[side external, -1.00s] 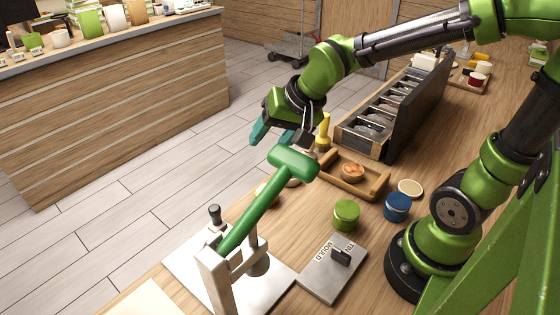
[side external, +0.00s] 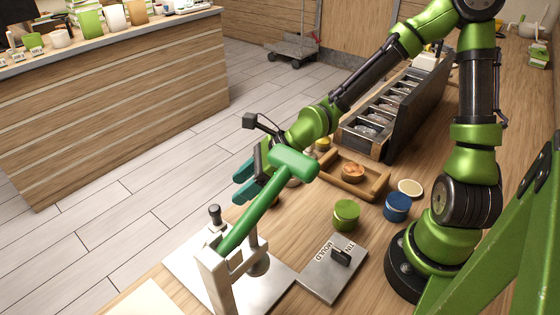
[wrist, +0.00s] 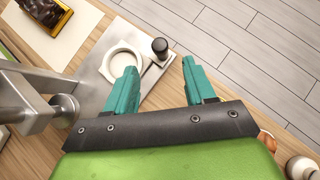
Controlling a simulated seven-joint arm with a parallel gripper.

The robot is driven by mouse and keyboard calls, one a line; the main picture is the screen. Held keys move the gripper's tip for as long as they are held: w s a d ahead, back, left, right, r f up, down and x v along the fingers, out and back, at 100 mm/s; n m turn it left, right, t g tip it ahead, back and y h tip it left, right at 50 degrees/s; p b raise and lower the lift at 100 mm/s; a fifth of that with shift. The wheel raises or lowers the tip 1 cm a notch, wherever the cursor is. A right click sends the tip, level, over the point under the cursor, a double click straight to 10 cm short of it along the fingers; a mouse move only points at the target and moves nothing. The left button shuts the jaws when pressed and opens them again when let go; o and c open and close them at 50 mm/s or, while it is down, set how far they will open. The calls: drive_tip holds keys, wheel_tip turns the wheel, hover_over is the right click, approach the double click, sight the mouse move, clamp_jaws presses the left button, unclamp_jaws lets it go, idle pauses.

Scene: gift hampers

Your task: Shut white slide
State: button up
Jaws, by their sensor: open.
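The white slide (wrist: 139,66) lies on the metal base plate (wrist: 88,74) of the press and shows in the wrist view as a pale ring with a dark upright knob (wrist: 160,47). The ring sits beside the press plunger (wrist: 65,109), not under it. In the side view the knob (side external: 214,213) stands left of the press's green lever (side external: 258,205), and the ring is hidden. My gripper (side external: 242,181) is open and empty, behind the lever in the side view. In the wrist view its teal fingertips (wrist: 160,67) point toward the knob, with the knob seen between and beyond them.
The raised green lever stands in front of my gripper in the side view. A tin mould plate (side external: 328,270), a green tin (side external: 346,214), a blue tin (side external: 397,206) and a wooden tray (side external: 372,190) are to the right. A dark packet (wrist: 45,14) lies beyond the base plate.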

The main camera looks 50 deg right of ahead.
sight(217, 208)
drive_tip(key=shift+x, duration=6)
drive_tip(key=shift+c, duration=0.3)
clamp_jaws()
